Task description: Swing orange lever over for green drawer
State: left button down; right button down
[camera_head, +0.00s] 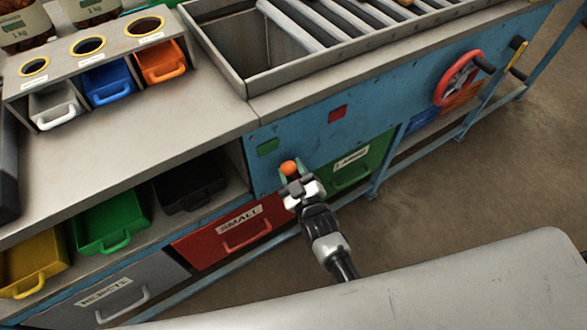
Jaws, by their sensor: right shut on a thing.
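The green drawer (366,160), with a white label that is hard to read, is closed to the right of the gripper. The red drawer (232,233), labelled SMALL, is closed to the left. My left gripper is not in view.
A red handwheel (457,78) and a yellow handle (518,53) stick out farther right. A grey REJECTS drawer (122,291) and open green (112,222) and yellow (33,262) bins are at left. Rollers (345,20) lie on top. The floor (470,190) at right is clear.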

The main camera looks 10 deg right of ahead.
jog(key=shift+a+r, duration=0.2)
jog(key=c, duration=0.7)
grip_release()
jog(key=shift+a, duration=0.1)
jog(key=shift+f, duration=0.1)
jog(key=shift+s+f, duration=0.1)
jog(key=shift+s+d, duration=0.2)
jog(key=shift+s, duration=0.2)
jog(key=v, duration=0.9)
jog(key=shift+s, duration=0.4)
